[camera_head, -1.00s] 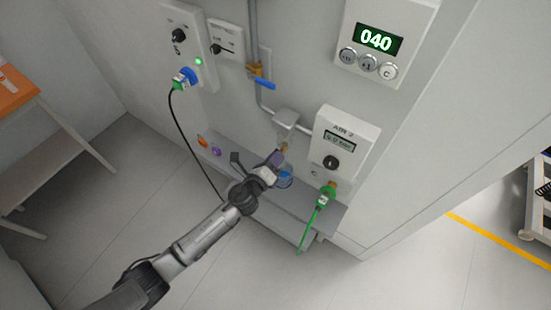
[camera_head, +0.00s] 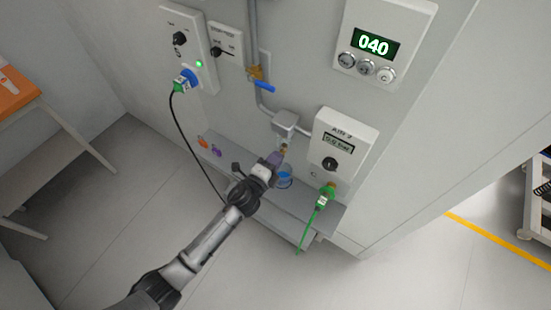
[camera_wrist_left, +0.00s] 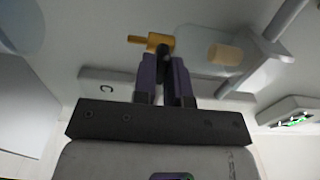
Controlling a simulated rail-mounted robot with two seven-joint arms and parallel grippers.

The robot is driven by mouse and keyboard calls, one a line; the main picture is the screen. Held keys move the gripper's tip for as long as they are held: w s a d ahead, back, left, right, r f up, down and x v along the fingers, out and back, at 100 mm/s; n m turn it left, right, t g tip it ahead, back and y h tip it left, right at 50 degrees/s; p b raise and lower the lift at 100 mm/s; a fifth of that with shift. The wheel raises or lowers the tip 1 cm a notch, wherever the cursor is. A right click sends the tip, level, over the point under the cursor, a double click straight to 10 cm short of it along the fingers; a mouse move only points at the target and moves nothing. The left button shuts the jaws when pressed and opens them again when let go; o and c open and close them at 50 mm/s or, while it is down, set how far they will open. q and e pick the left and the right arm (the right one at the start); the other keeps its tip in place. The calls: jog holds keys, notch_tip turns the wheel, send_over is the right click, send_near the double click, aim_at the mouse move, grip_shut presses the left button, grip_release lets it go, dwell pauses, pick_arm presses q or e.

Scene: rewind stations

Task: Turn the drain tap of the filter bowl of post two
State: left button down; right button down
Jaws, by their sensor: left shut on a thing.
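The filter bowl of post two is a grey housing (camera_head: 286,121) on the wall, left of the AIR 2 panel. In the left wrist view its clear bowl (camera_wrist_left: 212,52) shows, with the brass drain tap (camera_wrist_left: 153,42) beside it. The tap also shows as a small brass spot in the head view (camera_head: 284,148). My left gripper (camera_head: 278,156) is just below the bowl. In the left wrist view its two dark fingers (camera_wrist_left: 167,62) are close together, shut on the tap's dark stem. The fingers partly hide the tap. My right gripper is not in view.
A blue-handled valve (camera_head: 263,86) is above. A black cable (camera_head: 181,130) hangs left.

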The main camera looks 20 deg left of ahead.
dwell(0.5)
pick_arm(q)
jog(key=c, duration=1.2)
grip_release()
jog(key=shift+o, duration=0.2)
jog(key=p+v, duration=0.1)
jog(key=v, duration=1.2)
jog(key=shift+s, duration=0.4)
jog(key=shift+a, duration=0.1)
